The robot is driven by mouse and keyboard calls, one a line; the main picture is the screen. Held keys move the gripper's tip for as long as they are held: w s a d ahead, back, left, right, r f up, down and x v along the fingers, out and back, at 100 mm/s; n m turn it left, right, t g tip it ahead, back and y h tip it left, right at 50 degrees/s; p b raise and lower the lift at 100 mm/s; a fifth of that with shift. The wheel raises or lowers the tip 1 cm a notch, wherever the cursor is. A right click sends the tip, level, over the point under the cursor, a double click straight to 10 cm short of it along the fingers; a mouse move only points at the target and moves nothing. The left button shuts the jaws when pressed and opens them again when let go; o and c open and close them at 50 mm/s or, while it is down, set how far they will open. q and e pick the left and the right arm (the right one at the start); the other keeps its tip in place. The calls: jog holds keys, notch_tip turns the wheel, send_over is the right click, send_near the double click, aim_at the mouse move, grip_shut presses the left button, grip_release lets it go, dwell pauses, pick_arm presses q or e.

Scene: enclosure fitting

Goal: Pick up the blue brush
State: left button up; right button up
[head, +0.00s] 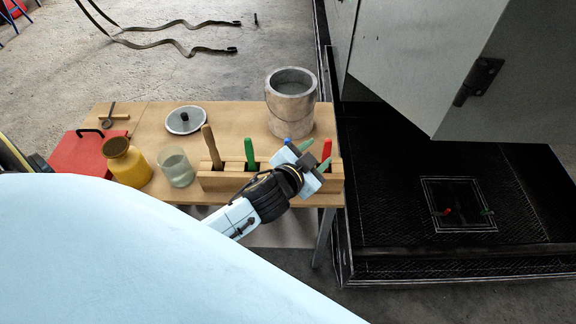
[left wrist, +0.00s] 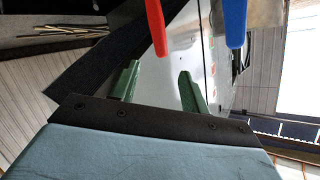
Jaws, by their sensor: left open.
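The blue brush (head: 288,142) stands in a wooden block holder (head: 225,181) on the workbench. In the head view only a bit of its blue handle shows beside my left gripper (head: 314,157), which hides the rest. In the left wrist view its blue handle (left wrist: 234,22) comes down from the top edge, to the right of the green fingertips. My left gripper is open, its fingers (left wrist: 158,75) apart with nothing seen held between them. The red handle (left wrist: 155,25) shows above the gap between the fingers. My right gripper is not in view.
The holder also has a brown handle (head: 211,146), a green handle (head: 250,153) and the red handle (head: 326,148). A glass jar (head: 176,168), yellow jar (head: 127,163), lid (head: 185,120) and bucket (head: 290,103) stand near. A dark enclosure (head: 400,180) is at right.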

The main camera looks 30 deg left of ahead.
pick_arm(q)
jog(key=w+d+r+m+g+h, duration=0.3)
jog(key=d+r+m+h, duration=1.2)
jog(key=m, duration=0.3)
jog(key=m+g+y, duration=0.6)
jog(key=g+y, duration=0.5)
jog(key=y, duration=0.4)
send_near(288, 140)
jog(key=shift+w+d, duration=0.45)
jog(key=shift+w, duration=0.15)
jog(key=shift+y, duration=0.3)
jog(key=f, duration=0.7)
jog(key=shift+a+f, duration=0.25)
jog(key=shift+a, duration=0.05)
jog(key=f, duration=0.3)
jog(key=f+p, duration=0.1)
jog(key=shift+s+f, duration=0.3)
jog(key=shift+s, duration=0.1)
jog(key=shift+f, duration=0.55)
grip_shut()
